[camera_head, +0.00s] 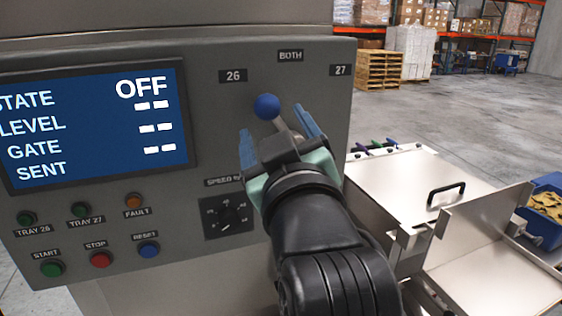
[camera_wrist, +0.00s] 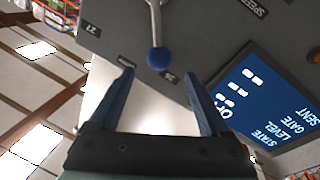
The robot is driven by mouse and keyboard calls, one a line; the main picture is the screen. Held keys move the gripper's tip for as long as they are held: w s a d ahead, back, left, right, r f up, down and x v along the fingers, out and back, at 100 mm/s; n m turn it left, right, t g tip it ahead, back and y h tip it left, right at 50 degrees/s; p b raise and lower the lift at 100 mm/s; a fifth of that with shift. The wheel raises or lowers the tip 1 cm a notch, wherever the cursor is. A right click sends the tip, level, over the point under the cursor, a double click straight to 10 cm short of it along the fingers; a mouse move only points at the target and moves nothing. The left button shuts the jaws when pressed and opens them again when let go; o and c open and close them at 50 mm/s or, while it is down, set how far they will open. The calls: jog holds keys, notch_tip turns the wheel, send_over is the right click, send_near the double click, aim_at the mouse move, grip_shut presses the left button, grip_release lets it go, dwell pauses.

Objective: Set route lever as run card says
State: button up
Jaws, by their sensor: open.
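The route lever is a metal stem with a blue ball knob (camera_head: 266,106) on the grey control panel. Its knob leans up and left, between the "26" label (camera_head: 233,76) and the "BOTH" label (camera_head: 290,56); the "27" label (camera_head: 340,70) is at right. My gripper (camera_head: 272,122) is open in front of the lever, its blue fingers apart, and hides the lever's base. In the wrist view the knob (camera_wrist: 158,57) shows between and just beyond the open fingertips (camera_wrist: 159,75); contact is not visible. I see no run card.
The screen (camera_head: 95,125) reads STATE OFF, with dashes on the other lines. A speed dial (camera_head: 226,213) sits below the lever, close to my gripper. Start (camera_head: 52,269), stop (camera_head: 101,259) and reset (camera_head: 149,250) buttons are lower left. Steel trays (camera_head: 415,185) stand at right.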

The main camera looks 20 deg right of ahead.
jog(key=s, duration=0.3)
jog(key=s+b, duration=0.1)
jog(key=s, duration=0.1)
jog(key=shift+a+f, duration=0.25)
jog(key=shift+a, duration=0.05)
jog(key=s+a+r+m+t+y, duration=0.1)
jog(key=s+a+r+t, duration=0.3)
jog(key=r, duration=0.3)
jog(key=s+a+r+m+t+y, duration=0.1)
jog(key=s+a+r+m+t, duration=0.1)
jog(key=s+a+r+t, duration=0.2)
jog(key=a+r, duration=0.3)
jog(key=r, duration=0.1)
jog(key=shift+a, duration=0.2)
